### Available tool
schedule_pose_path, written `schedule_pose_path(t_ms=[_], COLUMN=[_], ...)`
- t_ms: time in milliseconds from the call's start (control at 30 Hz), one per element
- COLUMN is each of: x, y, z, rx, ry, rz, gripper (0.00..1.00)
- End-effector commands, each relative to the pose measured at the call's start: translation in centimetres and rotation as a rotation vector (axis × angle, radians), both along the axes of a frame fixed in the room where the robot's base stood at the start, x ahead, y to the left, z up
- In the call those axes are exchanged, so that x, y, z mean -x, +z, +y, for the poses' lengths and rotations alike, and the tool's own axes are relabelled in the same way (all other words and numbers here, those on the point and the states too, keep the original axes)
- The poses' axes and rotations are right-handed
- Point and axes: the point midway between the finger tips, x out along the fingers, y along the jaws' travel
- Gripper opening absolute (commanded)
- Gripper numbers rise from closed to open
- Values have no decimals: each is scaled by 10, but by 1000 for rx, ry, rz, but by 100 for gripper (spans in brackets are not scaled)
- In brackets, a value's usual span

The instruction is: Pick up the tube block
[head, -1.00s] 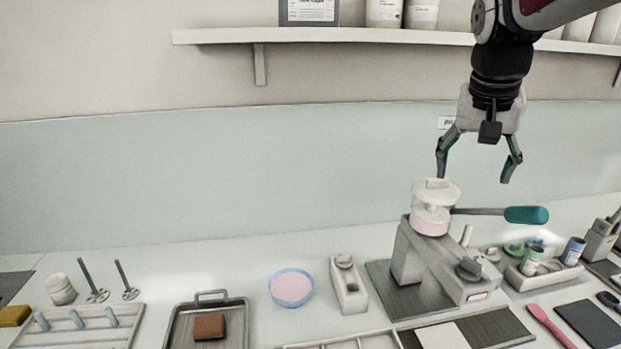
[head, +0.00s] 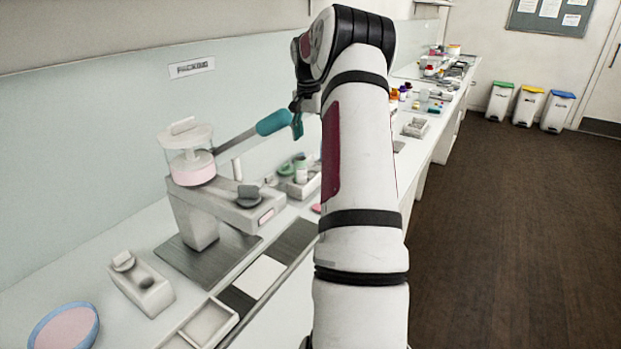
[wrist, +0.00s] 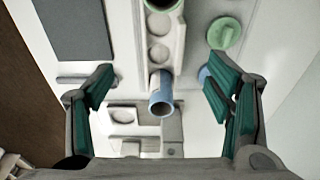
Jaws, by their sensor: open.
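The tube block is a long pale block with round holes (wrist: 158,58), seen from above in the wrist view. A blue open-topped tube (wrist: 161,100) stands at its lower end and a green one (wrist: 162,4) at its top edge. In the head view the block (head: 304,188) is partly hidden behind my arm, right of the mill. My gripper (wrist: 158,90) is open and empty. Its teal-padded fingers lie on either side of the blue tube's end, apart from it. In the head view my gripper is mostly hidden by my arm.
A green lid (wrist: 224,33) lies right of the block. A dark mat (wrist: 78,28) lies to the left. A grey-white device (wrist: 150,134) stands below the blue tube. The mill (head: 205,205) with its teal handle (head: 274,122) stands left of my arm.

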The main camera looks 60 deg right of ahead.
Motion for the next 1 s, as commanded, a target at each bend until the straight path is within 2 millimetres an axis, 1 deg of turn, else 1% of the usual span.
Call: schedule_pose_path(t_ms=[167, 300, 400, 500, 667, 900, 1000], x=[1, 1, 0, 0, 0, -1, -2], y=[-28, -55, -70, -79, -88, -121, -130], z=[-2, -5, -7, -9, -9, -11, -13], rx=[-6, -5, -4, -2, -4, -4, -3], ry=[0, 2, 0, 1, 2, 1, 1], rz=[2, 2, 1, 1, 0, 1, -1], gripper=[73, 73, 73, 73, 73, 73, 73])
